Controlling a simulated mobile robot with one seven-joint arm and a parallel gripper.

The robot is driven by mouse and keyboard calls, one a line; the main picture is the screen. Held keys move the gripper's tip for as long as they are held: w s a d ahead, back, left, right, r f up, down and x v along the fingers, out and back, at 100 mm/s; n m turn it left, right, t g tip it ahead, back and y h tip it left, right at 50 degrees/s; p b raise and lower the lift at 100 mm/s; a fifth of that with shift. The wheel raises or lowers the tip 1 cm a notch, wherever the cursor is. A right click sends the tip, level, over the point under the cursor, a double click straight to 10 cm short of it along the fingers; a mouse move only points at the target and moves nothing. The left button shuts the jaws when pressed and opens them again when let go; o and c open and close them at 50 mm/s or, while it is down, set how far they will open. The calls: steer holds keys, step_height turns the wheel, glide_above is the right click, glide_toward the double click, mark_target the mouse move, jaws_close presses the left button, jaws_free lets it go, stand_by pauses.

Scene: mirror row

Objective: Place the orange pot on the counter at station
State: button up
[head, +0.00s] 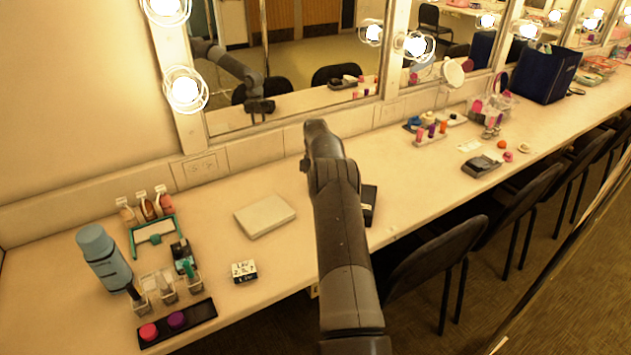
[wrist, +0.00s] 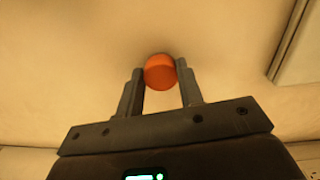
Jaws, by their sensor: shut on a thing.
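The orange pot (wrist: 160,68) shows in the wrist view as a small round orange thing between my fingertips. My gripper (wrist: 161,78) is shut on it, one finger on each side. The pale counter (wrist: 75,60) lies beyond the pot, with a soft shadow around it. I cannot tell whether the pot touches the counter. In the head view my arm hides the gripper and the pot over the counter (head: 310,160).
A flat pale case (head: 265,216) lies left of my arm. A dark box (head: 369,203) is partly hidden just right of it. A blue bottle (head: 103,258), small jars and a dark tray (head: 178,322) crowd the left end. The mirror (head: 300,50) stands behind; chairs (head: 435,255) line the front.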

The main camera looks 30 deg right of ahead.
steer(key=shift+f, duration=0.2)
steer(key=o, duration=0.9)
steer(key=shift+o, duration=0.2)
steer(key=shift+r, duration=0.15)
step_height(320, 180, up, 12)
steer(key=s+a+r+t, duration=0.1)
steer(key=s+a+r, duration=0.2)
steer(key=a+r, duration=0.9)
steer(key=s+a+r+m+t, duration=0.1)
steer(key=s+a+r, duration=0.9)
steer(key=s+r, duration=0.25)
steer(key=s+a+r+t, duration=0.1)
steer(key=s+a, duration=0.3)
steer(key=s, duration=0.4)
steer(key=s+a+r+t, duration=0.1)
steer(key=s+a, duration=0.4)
steer(key=s, duration=0.3)
steer(key=s+a+f, duration=0.2)
steer(key=s+f, duration=0.2)
steer(key=s, duration=0.4)
steer(key=s+a+f+m+t, duration=0.1)
steer(key=s+f, duration=0.3)
steer(key=s, duration=0.4)
steer(key=shift+a+m+t, duration=0.3)
steer(key=shift+a, duration=0.25)
